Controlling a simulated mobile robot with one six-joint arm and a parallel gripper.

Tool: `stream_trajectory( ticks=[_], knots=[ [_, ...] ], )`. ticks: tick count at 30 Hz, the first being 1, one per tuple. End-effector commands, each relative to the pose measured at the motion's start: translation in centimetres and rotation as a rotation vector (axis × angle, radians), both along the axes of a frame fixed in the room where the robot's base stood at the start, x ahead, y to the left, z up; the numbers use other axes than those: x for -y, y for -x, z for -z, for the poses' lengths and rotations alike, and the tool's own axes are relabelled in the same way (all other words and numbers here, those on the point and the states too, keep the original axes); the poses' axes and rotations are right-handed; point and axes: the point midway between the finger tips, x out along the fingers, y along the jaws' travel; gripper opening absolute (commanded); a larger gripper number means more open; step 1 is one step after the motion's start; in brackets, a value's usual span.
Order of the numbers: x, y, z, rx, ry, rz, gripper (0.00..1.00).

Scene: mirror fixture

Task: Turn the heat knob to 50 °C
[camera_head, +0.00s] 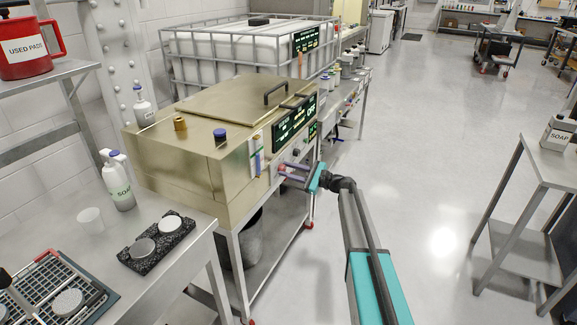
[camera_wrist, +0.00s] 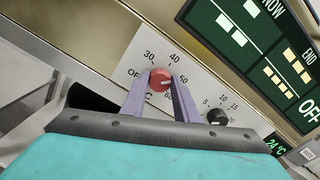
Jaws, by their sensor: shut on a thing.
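The heat knob (camera_wrist: 160,79) is a red round knob on a light plate marked OFF, 30, 40, 50, 60 and °C. It sits on the front of a brass-coloured bath (camera_head: 185,165), where it shows small in the head view (camera_head: 282,168). My gripper (camera_wrist: 160,87) has its two purple-grey fingers on either side of the knob, shut on it. The gripper also shows in the head view (camera_head: 288,171), reaching the bath's front from the right. The fingers hide part of the scale. I cannot tell exactly which mark the knob points at.
A black knob (camera_wrist: 217,117) with its own scale sits close right of my fingers. A dark display panel (camera_wrist: 255,45) is above it. The bath has a lid handle (camera_head: 276,93) on top. Open floor (camera_head: 430,200) lies to the right.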

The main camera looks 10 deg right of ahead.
Motion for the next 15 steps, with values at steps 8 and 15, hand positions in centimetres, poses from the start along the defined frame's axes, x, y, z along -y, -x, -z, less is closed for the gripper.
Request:
stream_trajectory(
  ticks=[8,15],
  knots=[
    [-0.14,0.2,0.05,-0.147,-0.102,-0.007,0.05],
    [-0.14,0.19,0.19,-0.201,-0.14,-0.007,0.05]
  ],
)
